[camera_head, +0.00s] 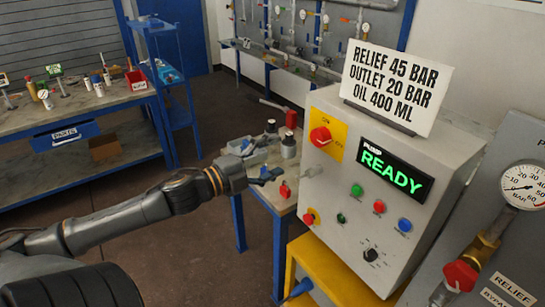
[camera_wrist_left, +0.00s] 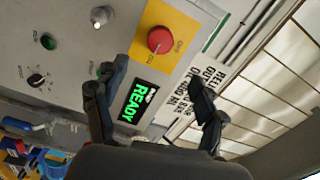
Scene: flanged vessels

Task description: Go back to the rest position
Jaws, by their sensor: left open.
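My left arm comes in from the left in the head view, and its gripper (camera_head: 266,177) is in the air to the left of the grey pump control box (camera_head: 352,215). In the left wrist view the two fingers of this gripper (camera_wrist_left: 155,98) are spread apart with nothing between them. Behind them are the box's green READY display (camera_wrist_left: 139,104) and the red knob (camera_wrist_left: 160,40) on its yellow plate. My right gripper does not show.
A white sign (camera_head: 398,85) stands on the box. A yellow stand (camera_head: 330,275) is under it. A pressure gauge (camera_head: 523,186) and a red-handled valve (camera_head: 461,275) are at the right. A small blue-legged table (camera_head: 262,195) is behind my gripper. A workbench (camera_head: 75,115) stands at the left.

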